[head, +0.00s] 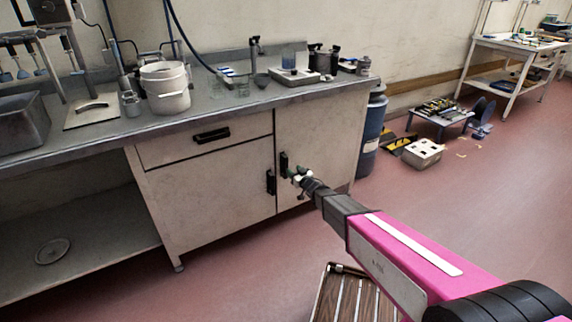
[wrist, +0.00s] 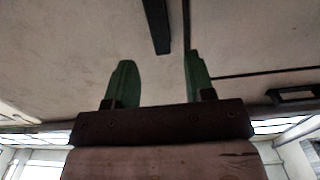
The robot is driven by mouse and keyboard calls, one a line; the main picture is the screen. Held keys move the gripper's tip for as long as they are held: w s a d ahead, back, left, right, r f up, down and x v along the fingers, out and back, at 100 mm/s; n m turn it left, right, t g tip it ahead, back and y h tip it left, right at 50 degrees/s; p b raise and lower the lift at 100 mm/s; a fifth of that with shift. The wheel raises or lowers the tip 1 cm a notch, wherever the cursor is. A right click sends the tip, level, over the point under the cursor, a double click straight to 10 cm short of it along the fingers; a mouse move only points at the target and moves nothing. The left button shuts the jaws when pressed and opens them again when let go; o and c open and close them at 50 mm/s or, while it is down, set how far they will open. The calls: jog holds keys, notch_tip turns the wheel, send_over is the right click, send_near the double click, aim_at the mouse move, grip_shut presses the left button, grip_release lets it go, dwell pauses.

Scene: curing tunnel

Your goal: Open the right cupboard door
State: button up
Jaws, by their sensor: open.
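The right cupboard door (head: 318,125) is a pale, worn panel under the bench top, and it looks shut. Its short black upright handle (head: 284,162) is near its left edge. My gripper (head: 296,174), with green fingers, is just right of and slightly below this handle in the head view. In the wrist view the scene appears upside down, and my gripper (wrist: 158,78) is open and empty. There the black handle (wrist: 157,25) lies beyond the fingertips, in line with the gap between them. The fingers do not appear to touch it.
The left door (head: 205,195) has its own black handle (head: 270,182) close by. A drawer with a black handle (head: 212,135) is above it. A blue drum (head: 371,135) stands right of the cupboard. A slatted wooden item (head: 350,295) is on the floor below my arm.

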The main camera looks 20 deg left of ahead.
aim_at(287, 163)
jog(key=x, duration=0.8)
jog(key=shift+w, duration=0.15)
grip_shut()
